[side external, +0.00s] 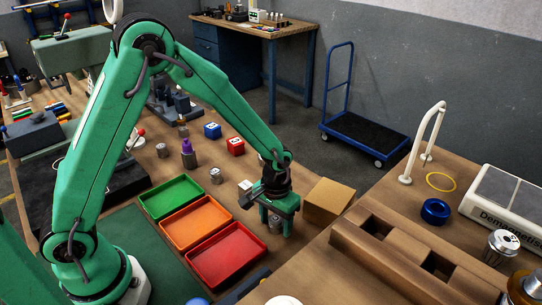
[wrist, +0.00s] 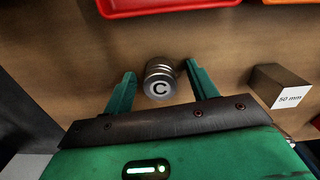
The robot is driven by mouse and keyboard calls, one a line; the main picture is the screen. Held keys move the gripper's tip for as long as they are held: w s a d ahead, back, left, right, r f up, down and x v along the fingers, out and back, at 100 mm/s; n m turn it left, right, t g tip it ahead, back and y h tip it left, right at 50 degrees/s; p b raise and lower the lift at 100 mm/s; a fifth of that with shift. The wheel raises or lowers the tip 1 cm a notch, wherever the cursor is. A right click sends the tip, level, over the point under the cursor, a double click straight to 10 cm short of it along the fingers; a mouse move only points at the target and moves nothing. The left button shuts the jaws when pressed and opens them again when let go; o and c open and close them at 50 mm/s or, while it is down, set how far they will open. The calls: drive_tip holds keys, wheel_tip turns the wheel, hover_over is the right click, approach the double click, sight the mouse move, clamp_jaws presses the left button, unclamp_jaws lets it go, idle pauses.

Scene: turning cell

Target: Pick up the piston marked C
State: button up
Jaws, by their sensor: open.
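The piston marked C (wrist: 159,80) is a grey metal cylinder with a ringed side and a black C on its end face. In the wrist view it stands between the two green fingers of my gripper (wrist: 160,70), with a gap on each side. The fingers are open and hold nothing. In the side view my gripper (side external: 276,214) points down over the table, right of the trays. A grey cylinder (side external: 275,225) shows between its fingers there, partly hidden.
A red tray (side external: 222,282), an orange tray (side external: 190,248) and a green tray (side external: 155,214) lie left of my gripper. A block marked 50 mm (wrist: 283,86) is close by. A cardboard box (side external: 328,200) stands just right. Other grey cylinders (side external: 216,176) stand farther back.

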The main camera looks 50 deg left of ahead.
sight(276, 220)
idle(0.4)
drive_tip(key=c, duration=1.1)
drive_tip(key=shift+r, duration=0.2)
drive_tip(key=shift+r, duration=0.55)
drive_tip(key=r, duration=0.3)
drive_tip(key=shift+s+d, duration=0.15)
drive_tip(key=shift+d, duration=0.05)
drive_tip(key=s+d+r, duration=0.4)
drive_tip(key=s+d, duration=0.1)
drive_tip(key=s+d+r, duration=0.2)
drive_tip(key=d, duration=0.1)
drive_tip(key=shift+s+r, duration=0.25)
drive_tip(key=shift+s, duration=0.15)
